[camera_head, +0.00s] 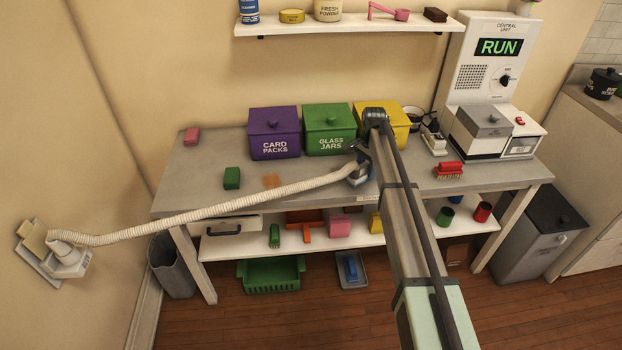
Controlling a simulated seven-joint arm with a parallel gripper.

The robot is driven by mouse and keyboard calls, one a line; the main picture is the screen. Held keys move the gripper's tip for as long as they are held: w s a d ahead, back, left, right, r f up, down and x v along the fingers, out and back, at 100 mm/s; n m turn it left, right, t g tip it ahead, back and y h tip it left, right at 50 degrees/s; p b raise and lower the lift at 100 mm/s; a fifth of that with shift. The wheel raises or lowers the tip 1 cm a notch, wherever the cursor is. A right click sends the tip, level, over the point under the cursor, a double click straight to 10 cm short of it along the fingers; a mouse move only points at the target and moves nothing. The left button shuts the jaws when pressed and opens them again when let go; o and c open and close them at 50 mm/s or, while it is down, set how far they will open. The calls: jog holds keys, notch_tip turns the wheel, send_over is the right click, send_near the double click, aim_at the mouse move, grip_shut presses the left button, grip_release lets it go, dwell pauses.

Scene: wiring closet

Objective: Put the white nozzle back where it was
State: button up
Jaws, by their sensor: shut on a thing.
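My gripper (357,165) is shut at the end of a white ribbed hose (215,208), above the front part of the grey workbench (205,165). The white nozzle at the hose end is mostly hidden by my gripper and arm. A small grey and blue piece shows just below the jaws; I cannot tell whether it is part of the nozzle or a thing on the bench. The hose runs left, sagging slightly, past the bench's left end to a white wall inlet (70,263) with its flap open.
Purple (273,148), green (328,139) and yellow (404,120) bins stand at the bench's back. A green block (232,178) and a red brush-like item (449,170) lie nearer. The central unit (496,60) reads RUN. A small white device (434,141) stands beside it.

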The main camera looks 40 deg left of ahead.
aim_at(368, 163)
jog(key=shift+f, duration=0.4)
dwell(0.6)
jog(key=o, duration=1)
jog(key=o, duration=0.6)
jog(key=shift+c, duration=0.2)
jog(key=shift+r, duration=0.1)
jog(key=shift+r, duration=3.9)
jog(key=shift+d, duration=0.1)
